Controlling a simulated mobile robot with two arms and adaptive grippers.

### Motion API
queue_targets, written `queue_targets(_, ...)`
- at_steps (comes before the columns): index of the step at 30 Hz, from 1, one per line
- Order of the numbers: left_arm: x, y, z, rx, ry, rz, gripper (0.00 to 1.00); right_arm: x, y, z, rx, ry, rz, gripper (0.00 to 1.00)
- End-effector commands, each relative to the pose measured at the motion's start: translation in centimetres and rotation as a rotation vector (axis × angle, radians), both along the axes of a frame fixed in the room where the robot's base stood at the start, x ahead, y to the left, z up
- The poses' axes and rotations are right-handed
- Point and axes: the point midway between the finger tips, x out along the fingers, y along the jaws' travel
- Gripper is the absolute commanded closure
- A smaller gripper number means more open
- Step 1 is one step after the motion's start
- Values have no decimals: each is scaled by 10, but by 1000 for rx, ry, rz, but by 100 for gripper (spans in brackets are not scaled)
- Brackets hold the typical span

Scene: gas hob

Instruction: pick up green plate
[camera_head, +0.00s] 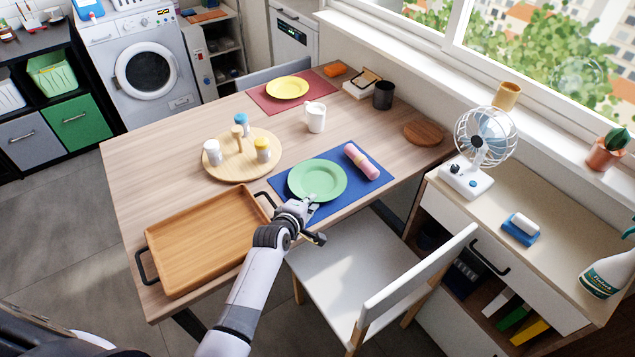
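The green plate (317,178) lies flat on a blue placemat (346,204) near the window-side front of the wooden table. My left gripper (316,222) is at the plate's near rim, over the placemat's lower left edge. Its fingers look spread apart, one by the rim and one nearer the table edge. I cannot tell whether it touches the plate. The plate looks empty. My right gripper is not in view.
A wooden tray (203,242) with black handles lies left of my gripper. A pink rolled napkin (361,161) is right of the plate. A round board (238,167) holds several shakers. A white cup (315,117) stands behind. A white chair (345,272) is close in front.

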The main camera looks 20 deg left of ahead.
Motion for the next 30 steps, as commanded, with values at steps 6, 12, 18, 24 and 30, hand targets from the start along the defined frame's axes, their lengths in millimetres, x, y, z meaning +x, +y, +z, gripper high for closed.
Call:
queue_targets(6,0,0,0,0,0,0,100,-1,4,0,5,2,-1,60)
queue_targets(12,0,0,0,0,0,0,100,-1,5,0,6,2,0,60)
queue_targets(18,-1,-1,0,0,1,-1,100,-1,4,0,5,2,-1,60)
queue_targets(24,-1,-1,-1,0,2,-1,100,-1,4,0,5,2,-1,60)
queue_targets(30,0,-1,0,0,0,-1,100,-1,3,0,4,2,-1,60)
